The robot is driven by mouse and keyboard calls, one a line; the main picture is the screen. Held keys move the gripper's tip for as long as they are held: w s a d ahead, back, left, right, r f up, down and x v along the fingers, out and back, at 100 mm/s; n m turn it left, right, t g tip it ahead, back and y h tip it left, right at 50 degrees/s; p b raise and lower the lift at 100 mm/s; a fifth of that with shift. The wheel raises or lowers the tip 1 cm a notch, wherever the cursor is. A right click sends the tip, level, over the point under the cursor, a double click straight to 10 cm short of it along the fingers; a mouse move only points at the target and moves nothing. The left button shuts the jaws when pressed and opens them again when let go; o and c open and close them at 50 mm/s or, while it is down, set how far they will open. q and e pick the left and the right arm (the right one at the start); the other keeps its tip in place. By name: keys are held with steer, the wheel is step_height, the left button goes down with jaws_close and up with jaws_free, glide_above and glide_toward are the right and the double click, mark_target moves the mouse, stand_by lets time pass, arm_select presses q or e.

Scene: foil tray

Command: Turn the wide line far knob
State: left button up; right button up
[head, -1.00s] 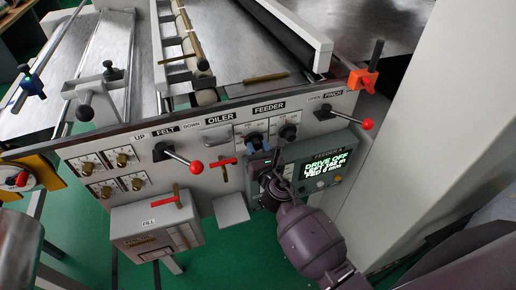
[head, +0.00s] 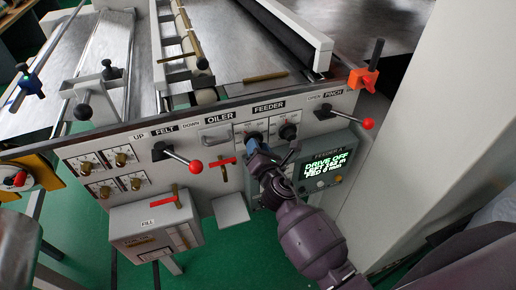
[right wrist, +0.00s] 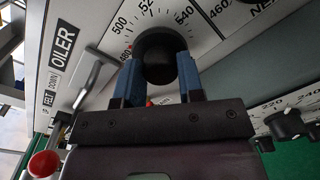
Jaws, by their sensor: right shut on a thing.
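A black round knob (right wrist: 160,55) on a white dial with printed numbers such as 500 and 540 sits between my right gripper's fingers in the right wrist view. My right gripper (right wrist: 155,82) is shut on this knob, one blue-padded finger at each side. In the head view my right gripper (head: 256,140) is at the left dial under the FEEDER label and hides most of the knob. A second black knob (head: 288,131) is just right of it, untouched. The lettering is too small to tell which is the wide line knob. My left gripper is not in view.
Red-ball levers, FELT (head: 195,167) and PINCH (head: 367,124), stick out from the panel. A red handle (head: 222,161) and a grey box (head: 155,225) are at the left.

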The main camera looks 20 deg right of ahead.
steer(key=m, duration=0.4)
steer(key=shift+d+m, duration=0.1)
steer(key=shift+m, duration=2)
steer(key=o, duration=0.9)
steer(key=shift+o, duration=0.2)
steer(key=s, duration=1.1)
steer(key=shift+y, duration=0.3)
steer(key=shift+w+d+r, duration=0.1)
